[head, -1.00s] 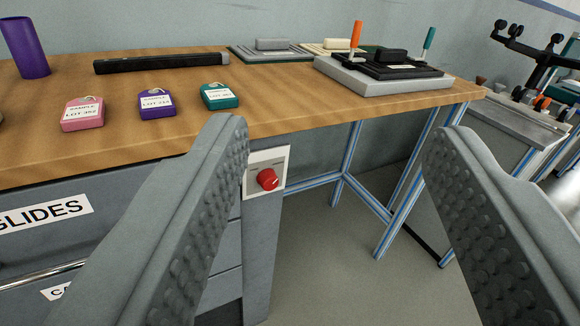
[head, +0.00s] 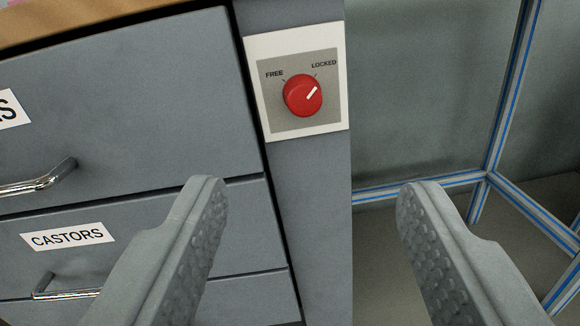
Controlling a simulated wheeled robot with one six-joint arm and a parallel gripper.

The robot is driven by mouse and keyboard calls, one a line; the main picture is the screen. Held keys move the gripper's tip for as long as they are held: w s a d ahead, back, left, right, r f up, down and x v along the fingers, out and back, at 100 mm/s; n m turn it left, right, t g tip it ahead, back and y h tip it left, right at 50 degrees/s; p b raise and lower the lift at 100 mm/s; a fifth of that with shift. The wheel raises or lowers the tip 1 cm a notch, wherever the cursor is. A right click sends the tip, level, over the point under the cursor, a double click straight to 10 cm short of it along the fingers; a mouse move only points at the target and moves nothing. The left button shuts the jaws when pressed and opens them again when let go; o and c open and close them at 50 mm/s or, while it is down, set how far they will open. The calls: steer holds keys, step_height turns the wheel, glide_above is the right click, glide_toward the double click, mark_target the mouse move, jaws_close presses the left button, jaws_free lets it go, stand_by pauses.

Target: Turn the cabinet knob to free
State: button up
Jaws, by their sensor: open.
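The red cabinet knob (head: 302,96) sits on a grey plate in a white panel (head: 336,84) on the cabinet's narrow front post. Its white pointer line aims up and right, toward the LOCKED label (head: 324,65). The FREE label (head: 274,74) is at the knob's upper left. My gripper (head: 312,190) is open and empty. Its two ribbed grey fingers show at lower left and lower right, with the knob above the gap between their tips. The fingers do not touch the knob.
Grey cabinet drawers (head: 130,110) fill the left, with metal handles (head: 40,180) standing out and a CASTORS label (head: 68,236). A wooden bench top edge (head: 90,18) crosses the upper left. Blue-striped metal bench legs (head: 508,90) stand at right. The space right of the post is open.

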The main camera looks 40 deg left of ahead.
step_height(320, 180, down, 2)
glide_toward(304, 105)
steer(key=x, duration=0.8)
steer(key=shift+w+a, duration=0.15)
steer(key=shift+w, duration=0.15)
steer(key=c, duration=1)
